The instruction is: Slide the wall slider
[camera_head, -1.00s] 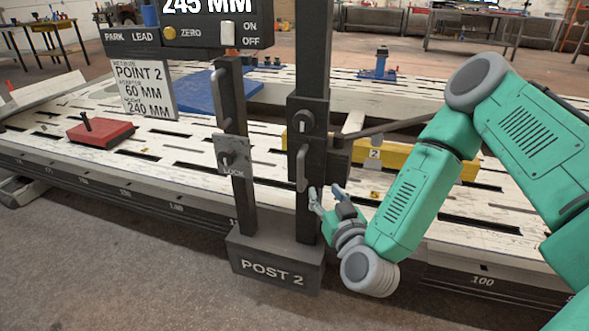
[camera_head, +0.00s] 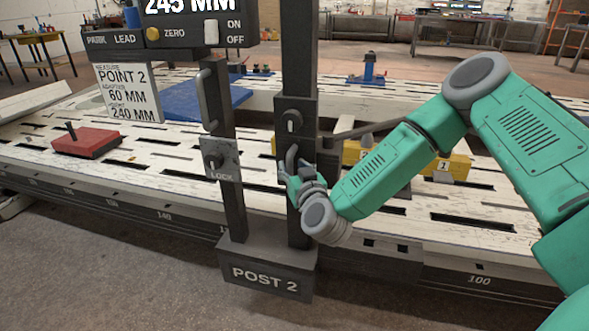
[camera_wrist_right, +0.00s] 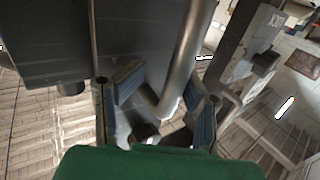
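My left gripper is not in view.
A plate marked LOCK (camera_head: 220,160) is on the left post, beside another handle (camera_head: 205,98). A readout box (camera_head: 190,30) shows 245 MM, above a card (camera_head: 128,92) reading POINT 2, 60 MM and 240 MM. A yellow block (camera_head: 452,166) lies on the slotted bench (camera_head: 480,207) behind.

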